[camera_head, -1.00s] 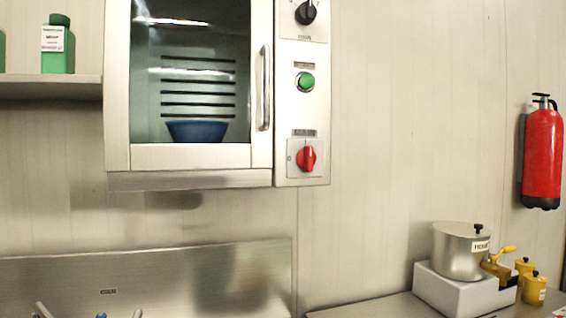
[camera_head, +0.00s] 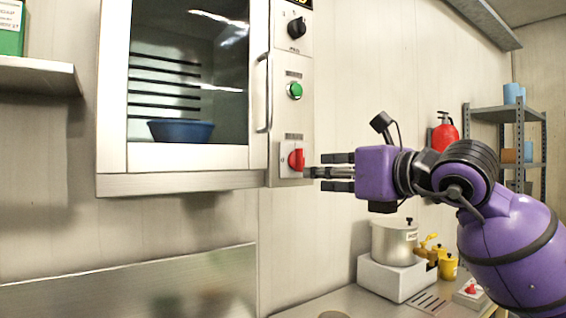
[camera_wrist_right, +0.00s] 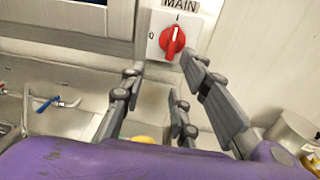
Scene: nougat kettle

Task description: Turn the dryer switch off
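The dryer (camera_head: 185,180) hangs on the wall, a steel cabinet with a glass door. The red rotary switch (camera_head: 296,159) is at the bottom of its right-hand panel. In the right wrist view the switch (camera_wrist_right: 172,42) sits under a "MAIN" label, its white mark pointing up near the "I", with "0" to its left. My right gripper (camera_head: 312,172) is just right of the switch; it also shows in the right wrist view (camera_wrist_right: 162,68), fingers spread and empty, tips below and either side of the knob. Contact cannot be told. My left gripper is out of view.
Above the switch are a green button (camera_head: 295,91) and a black knob (camera_head: 297,28). A blue bowl (camera_head: 181,131) is inside the dryer. Below right, a steel pot (camera_head: 393,243) stands on a white block, with yellow containers beside it. A fire extinguisher (camera_head: 445,133) hangs behind my arm.

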